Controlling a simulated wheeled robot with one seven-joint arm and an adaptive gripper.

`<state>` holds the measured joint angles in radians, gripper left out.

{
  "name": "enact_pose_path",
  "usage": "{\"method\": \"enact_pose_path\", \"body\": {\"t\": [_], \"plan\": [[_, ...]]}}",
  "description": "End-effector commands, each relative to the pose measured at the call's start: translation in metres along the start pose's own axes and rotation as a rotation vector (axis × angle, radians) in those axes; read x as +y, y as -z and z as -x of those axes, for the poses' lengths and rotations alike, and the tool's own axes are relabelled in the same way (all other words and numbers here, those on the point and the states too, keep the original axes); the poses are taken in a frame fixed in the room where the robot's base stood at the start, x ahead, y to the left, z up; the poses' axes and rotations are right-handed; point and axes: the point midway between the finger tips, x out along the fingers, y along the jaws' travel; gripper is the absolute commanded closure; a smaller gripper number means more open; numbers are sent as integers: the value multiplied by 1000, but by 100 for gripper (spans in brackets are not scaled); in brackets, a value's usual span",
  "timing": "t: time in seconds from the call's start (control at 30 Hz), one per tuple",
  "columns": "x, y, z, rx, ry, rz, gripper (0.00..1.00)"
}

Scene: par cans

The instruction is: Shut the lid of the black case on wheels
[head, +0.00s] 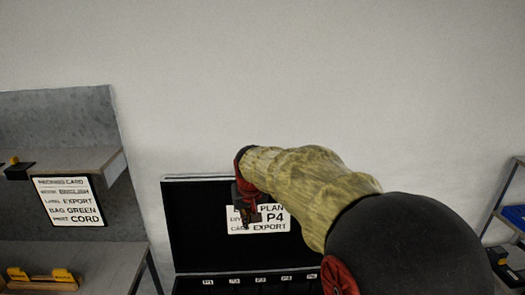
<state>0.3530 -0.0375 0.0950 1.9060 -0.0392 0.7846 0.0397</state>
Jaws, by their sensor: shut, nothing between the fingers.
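The black case (192,215) stands against the wall at the lower middle of the head view. Its lid is raised upright, with a pale edge along the top and a white label (270,226) on its inner face. Below it, the front of the case interior shows a row of small white tags (233,281); the rest of the case and its wheels are out of frame. My gripper (252,217) is shut and empty, pointing down in front of the lid and partly covering the label. I cannot tell whether it touches the lid.
A grey shelf unit (50,252) with a white card (68,201) stands on the left, holding a yellow item (40,280) low down. A blue-shelved rack (514,215) stands at the right edge, near a dark item (500,258). The wall above is bare.

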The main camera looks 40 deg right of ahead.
Motion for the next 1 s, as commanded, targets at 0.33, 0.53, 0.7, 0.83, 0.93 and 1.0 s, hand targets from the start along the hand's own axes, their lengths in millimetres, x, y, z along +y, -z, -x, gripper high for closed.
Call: {"method": "enact_pose_path", "body": {"t": [0.33,0.53,0.7,0.83,0.93,1.0], "plan": [[88,171,-32,129,-67,-129,100],[129,254,-36,260,-94,-181,100],[138,284,-30,326,-100,-197,100],[140,290,-37,334,-100,-198,100],[142,293,-50,331,-100,-198,100],[143,297,-62,330,-100,-198,100]]}}
